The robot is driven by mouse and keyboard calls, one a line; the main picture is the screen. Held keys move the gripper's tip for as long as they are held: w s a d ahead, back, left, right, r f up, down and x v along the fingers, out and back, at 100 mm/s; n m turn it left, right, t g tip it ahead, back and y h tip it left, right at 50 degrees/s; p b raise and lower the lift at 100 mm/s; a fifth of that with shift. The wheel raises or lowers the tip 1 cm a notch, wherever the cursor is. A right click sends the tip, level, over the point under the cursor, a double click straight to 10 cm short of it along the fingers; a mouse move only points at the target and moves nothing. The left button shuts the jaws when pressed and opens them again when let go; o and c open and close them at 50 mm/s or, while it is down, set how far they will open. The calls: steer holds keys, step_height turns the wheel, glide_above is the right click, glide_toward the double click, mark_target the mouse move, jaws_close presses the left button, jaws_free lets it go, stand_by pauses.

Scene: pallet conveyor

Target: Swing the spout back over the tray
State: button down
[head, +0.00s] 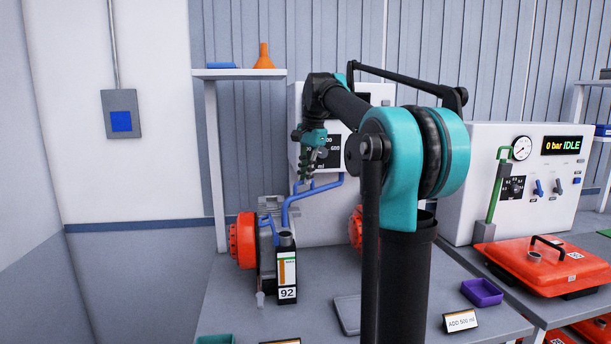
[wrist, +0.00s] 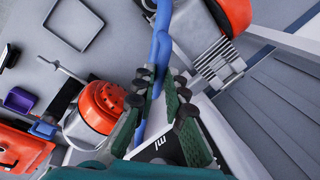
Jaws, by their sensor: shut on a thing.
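The spout is a bent blue pipe (head: 318,190) in front of the white dispenser panel. Its down-turned end shows just above the neck of a dark container marked 92 (head: 287,268). My gripper (head: 308,178) is shut on the spout from above; in the wrist view the green fingers (wrist: 160,92) lie on both sides of the blue pipe (wrist: 159,55). The grey tray (head: 347,312) lies on the table to the right of the spout's end, partly hidden by my arm. It shows whole in the wrist view (wrist: 72,26), clear of the spout.
Orange-ended motors (head: 243,240) stand close behind and beside the container. A small clear nozzle-like piece (head: 260,299) stands at its left. A purple bin (head: 482,292), a sign reading ADD 500 ml (head: 461,321) and an orange case (head: 535,264) are to the right.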

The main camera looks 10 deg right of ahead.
steer(key=shift+s, duration=0.1)
steer(key=s+d+n+g, duration=0.1)
steer(key=s+d+n, duration=0.2)
steer(key=d+n, duration=0.2)
steer(key=s+d+n+y, duration=0.1)
steer(key=s+d+n, duration=0.3)
steer(key=d, duration=0.6)
steer(key=shift+s+d+n+g, duration=0.15)
steer(key=shift+d+n+g, duration=0.2)
steer(key=shift+n, duration=0.65)
steer(key=shift+a, duration=0.1)
steer(key=c, duration=1.6)
jaws_free()
steer(key=shift+o, duration=0.2)
steer(key=shift+r, duration=0.1)
